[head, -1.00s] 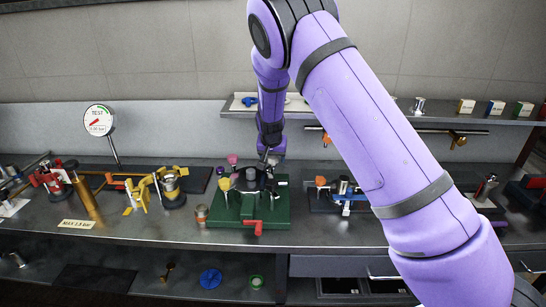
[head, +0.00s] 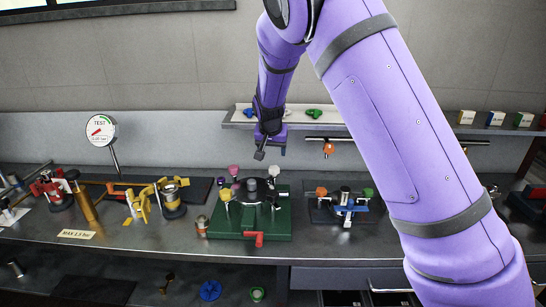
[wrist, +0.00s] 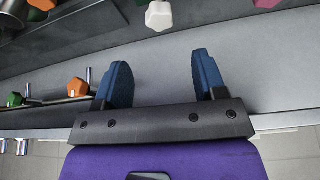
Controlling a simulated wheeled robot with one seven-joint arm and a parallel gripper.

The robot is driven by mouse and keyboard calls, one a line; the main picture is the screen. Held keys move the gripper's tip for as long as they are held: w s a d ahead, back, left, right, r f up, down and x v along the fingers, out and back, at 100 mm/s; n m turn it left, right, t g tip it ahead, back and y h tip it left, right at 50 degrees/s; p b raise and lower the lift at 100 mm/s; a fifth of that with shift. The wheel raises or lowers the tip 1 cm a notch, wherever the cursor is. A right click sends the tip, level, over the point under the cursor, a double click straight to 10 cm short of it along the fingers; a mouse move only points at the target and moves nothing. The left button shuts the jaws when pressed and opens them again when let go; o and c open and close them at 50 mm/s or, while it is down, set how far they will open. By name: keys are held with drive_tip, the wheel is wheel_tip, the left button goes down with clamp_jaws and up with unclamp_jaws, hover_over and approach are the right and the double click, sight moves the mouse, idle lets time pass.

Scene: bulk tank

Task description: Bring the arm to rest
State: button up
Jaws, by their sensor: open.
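My purple arm reaches in from the right of the head view and bends down at its far end. My gripper (head: 263,150) hangs above the green-based fixture (head: 222,222), clear of it, in front of the wall below the shelf. In the wrist view its two blue fingers (wrist: 165,78) stand wide apart with nothing between them. The fingertips are small in the head view.
The green fixture carries pink, yellow and white knobs and a red handle (head: 257,238). A blue-handled fixture (head: 345,208) stands right of it. A gauge (head: 101,130) and yellow clamps (head: 140,203) are left.

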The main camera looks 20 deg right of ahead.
drive_tip(key=shift+s+r, duration=0.1)
drive_tip(key=shift+r, duration=0.2)
drive_tip(key=s+d+r+n+y, duration=0.1)
drive_tip(key=s+d+r, duration=0.2)
drive_tip(key=s+r, duration=0.65)
drive_tip(key=s+d+r+n+y, duration=0.15)
drive_tip(key=s+d+r, duration=0.25)
drive_tip(key=s+r, duration=0.55)
drive_tip(key=s+d+r+n+t, duration=0.1)
drive_tip(key=s+n, duration=0.1)
drive_tip(key=s, duration=2.3)
drive_tip(key=shift+s+d+r+h, duration=0.25)
drive_tip(key=shift+s+r+h, duration=0.05)
drive_tip(key=shift+s+h, duration=0.1)
